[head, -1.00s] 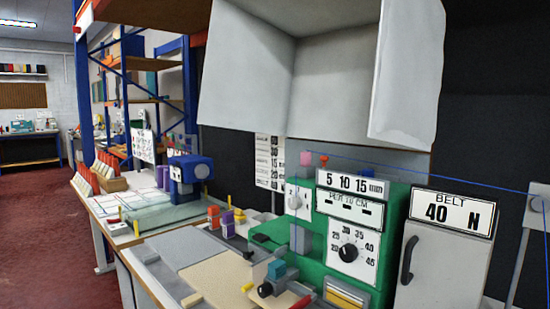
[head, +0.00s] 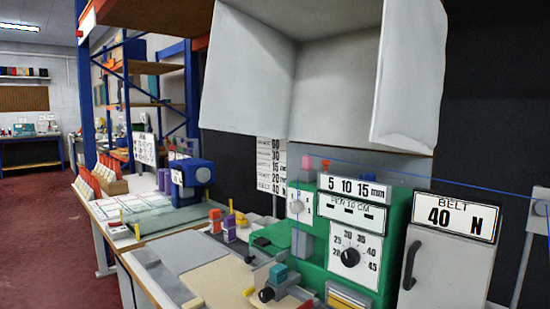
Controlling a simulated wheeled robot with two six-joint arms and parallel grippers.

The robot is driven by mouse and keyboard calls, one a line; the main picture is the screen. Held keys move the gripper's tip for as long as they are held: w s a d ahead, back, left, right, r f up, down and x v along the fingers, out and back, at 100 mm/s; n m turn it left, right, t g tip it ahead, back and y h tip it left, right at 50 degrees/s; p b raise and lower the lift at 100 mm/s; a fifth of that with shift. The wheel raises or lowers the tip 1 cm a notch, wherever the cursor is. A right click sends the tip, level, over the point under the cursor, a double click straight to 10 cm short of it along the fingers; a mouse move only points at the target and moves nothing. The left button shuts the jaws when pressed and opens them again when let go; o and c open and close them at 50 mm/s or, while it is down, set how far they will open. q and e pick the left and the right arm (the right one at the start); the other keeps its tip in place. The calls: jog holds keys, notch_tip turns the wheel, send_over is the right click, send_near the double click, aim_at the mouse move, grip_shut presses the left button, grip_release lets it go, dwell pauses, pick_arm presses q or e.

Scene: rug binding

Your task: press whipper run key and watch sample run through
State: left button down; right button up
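The green whipper machine (head: 318,262) stands on the bench at the lower right. Its front carries a "5 10 15 mm" scale (head: 353,187), a "PER 10 CM" panel (head: 352,211) and a dial (head: 350,257) marked from 20 to 45. A smaller white knob panel (head: 299,204) is on its left. A pink block (head: 307,163) and a red piece sit on top, with a blue thread running off to the right. I cannot pick out the run key for certain. A beige sample-like piece (head: 215,285) lies on the bench before the machine. Neither gripper is in view.
A grey "BELT 40 N" cabinet (head: 445,265) with a black handle stands right of the machine. A white hood (head: 330,90) hangs above. Blue equipment (head: 192,175), small spools (head: 229,227) and red-backed racks fill the bench's left. Red floor (head: 50,250) is open at left.

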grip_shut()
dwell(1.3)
